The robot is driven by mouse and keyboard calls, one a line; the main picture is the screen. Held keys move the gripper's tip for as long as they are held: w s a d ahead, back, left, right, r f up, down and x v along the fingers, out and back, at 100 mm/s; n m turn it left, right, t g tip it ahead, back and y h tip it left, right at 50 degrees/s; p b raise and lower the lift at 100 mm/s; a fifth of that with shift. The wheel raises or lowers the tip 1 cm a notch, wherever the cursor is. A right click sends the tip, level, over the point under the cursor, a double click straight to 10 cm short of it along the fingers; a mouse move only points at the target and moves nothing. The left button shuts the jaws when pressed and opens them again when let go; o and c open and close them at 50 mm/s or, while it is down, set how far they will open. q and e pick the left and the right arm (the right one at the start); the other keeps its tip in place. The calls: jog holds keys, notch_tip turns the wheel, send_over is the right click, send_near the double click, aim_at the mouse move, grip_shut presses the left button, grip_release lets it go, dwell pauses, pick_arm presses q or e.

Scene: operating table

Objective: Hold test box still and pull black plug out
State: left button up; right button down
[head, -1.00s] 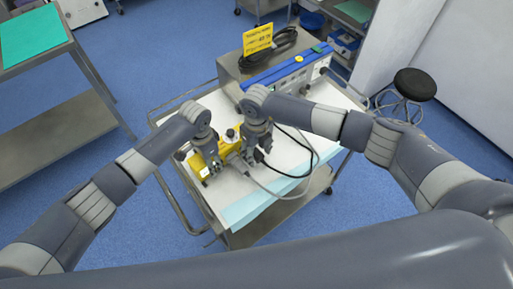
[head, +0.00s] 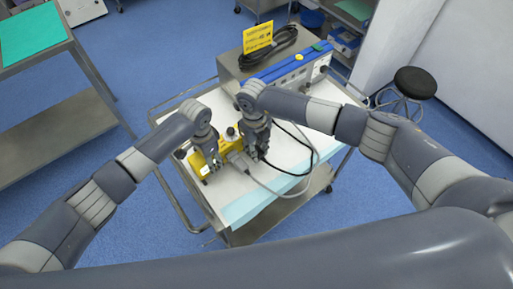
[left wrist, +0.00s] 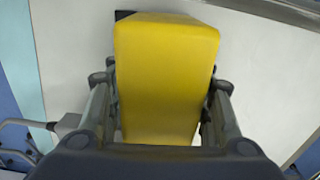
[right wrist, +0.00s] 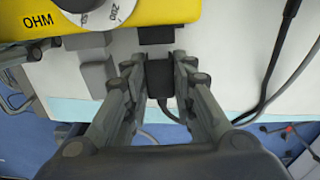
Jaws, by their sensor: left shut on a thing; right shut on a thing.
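The yellow test box (head: 198,167) lies on the white top of the trolley. My left gripper (head: 214,163) is shut on it; in the left wrist view the yellow box (left wrist: 165,75) fills the space between the fingers. My right gripper (right wrist: 160,85) is shut on the black plug (right wrist: 160,76). In the right wrist view a small gap shows between the plug and the black socket (right wrist: 157,35) at the box's edge. A grey plug (right wrist: 94,75) sits beside it at the box, near the right gripper's finger. In the head view the black plug is mostly hidden by the gripper.
A metal-cased device with a blue stripe (head: 290,68) stands at the back of the trolley, with a coiled black cable (head: 270,50) and yellow sign (head: 257,36) on top. Black and grey cables loop right of the box. A light blue sheet (head: 250,203) covers the front edge.

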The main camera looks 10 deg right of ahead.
aim_at(265, 159)
pick_arm(q)
jog(key=shift+a, duration=0.15)
pick_arm(e)
jog(key=shift+s+d, duration=0.4)
jog(key=shift+s, duration=0.15)
dwell(0.5)
jog(key=shift+s+d, duration=0.25)
jog(key=shift+s, duration=0.25)
dwell(0.5)
jog(key=shift+s+d, duration=0.2)
jog(key=shift+s, duration=0.15)
jog(key=shift+s+d, duration=0.15)
jog(key=shift+s, duration=0.05)
jog(key=shift+s+d, duration=0.35)
jog(key=shift+s, duration=0.15)
jog(key=shift+s, duration=0.15)
dwell(0.4)
